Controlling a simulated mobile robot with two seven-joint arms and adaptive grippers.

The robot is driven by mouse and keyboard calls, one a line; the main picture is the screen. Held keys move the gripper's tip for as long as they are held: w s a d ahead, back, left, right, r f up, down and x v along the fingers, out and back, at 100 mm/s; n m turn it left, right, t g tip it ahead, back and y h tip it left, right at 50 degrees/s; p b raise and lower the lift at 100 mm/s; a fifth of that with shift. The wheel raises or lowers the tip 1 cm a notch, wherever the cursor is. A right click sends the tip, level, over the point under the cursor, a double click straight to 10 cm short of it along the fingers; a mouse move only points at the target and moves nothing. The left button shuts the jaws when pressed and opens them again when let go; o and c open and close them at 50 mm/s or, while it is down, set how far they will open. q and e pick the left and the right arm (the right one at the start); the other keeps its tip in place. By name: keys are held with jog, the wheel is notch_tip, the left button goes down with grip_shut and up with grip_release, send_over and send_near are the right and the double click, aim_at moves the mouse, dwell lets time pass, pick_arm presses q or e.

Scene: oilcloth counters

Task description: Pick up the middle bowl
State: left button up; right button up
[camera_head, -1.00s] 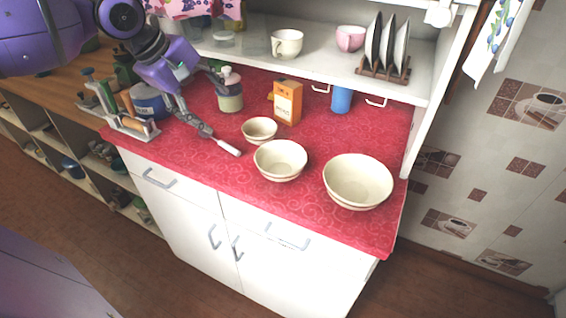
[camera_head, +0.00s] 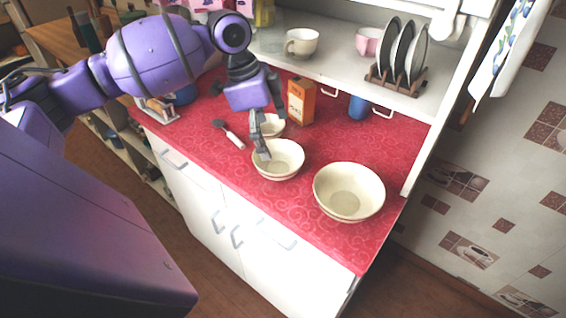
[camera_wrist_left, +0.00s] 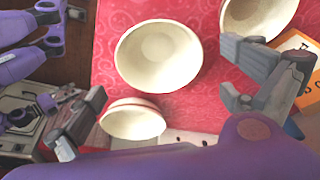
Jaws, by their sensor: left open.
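Three cream bowls stand in a row on the red counter. The middle bowl (camera_head: 285,164) is medium-sized and sits between the small bowl (camera_head: 272,127) and the large bowl (camera_head: 349,192).
An orange box (camera_head: 301,101) stands behind the bowls, near a blue cup (camera_head: 359,107). A white-handled utensil (camera_head: 231,136) lies left of the bowls. The shelf (camera_head: 335,64) above the counter's back holds cups and a plate rack (camera_head: 398,77).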

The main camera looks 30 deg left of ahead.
aim_at(282, 169)
pick_arm(q)
jog(key=shift+s+f, duration=0.1)
jog(key=shift+f, duration=0.25)
jog(key=shift+x, duration=0.95)
jog(key=shift+d+f, duration=0.3)
jog(key=shift+f, duration=0.35)
jog(key=x, duration=0.4)
jog(key=shift+r, duration=0.15)
jog(key=c, duration=1)
jog(key=shift+r, duration=0.1)
